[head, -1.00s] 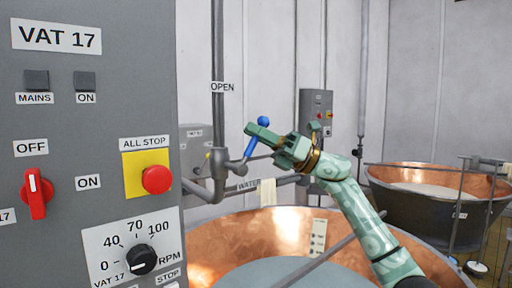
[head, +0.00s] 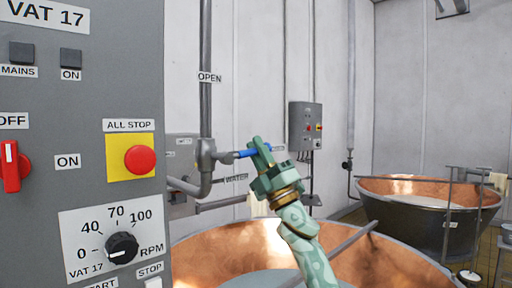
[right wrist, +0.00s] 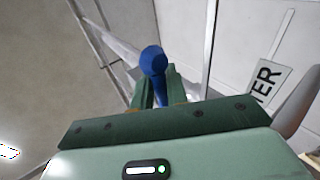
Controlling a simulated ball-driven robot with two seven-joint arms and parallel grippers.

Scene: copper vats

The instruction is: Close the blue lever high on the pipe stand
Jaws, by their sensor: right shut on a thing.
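The blue lever (head: 245,153) sticks out to the right from the grey valve on the pipe stand (head: 206,155), lying nearly level. My right gripper (head: 262,147) is shut on it near its outer end, and its fingers hide part of the lever. In the right wrist view the lever's blue round knob (right wrist: 153,60) shows between the two green fingers (right wrist: 160,88), with the stem running down between them. My left gripper is not in view.
An OPEN label (head: 209,77) is on the upright pipe above the valve. A grey control panel (head: 85,190) stands close at the left. A copper vat (head: 235,245) lies below my right arm, with a bar across it. Another vat (head: 420,215) stands at the right.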

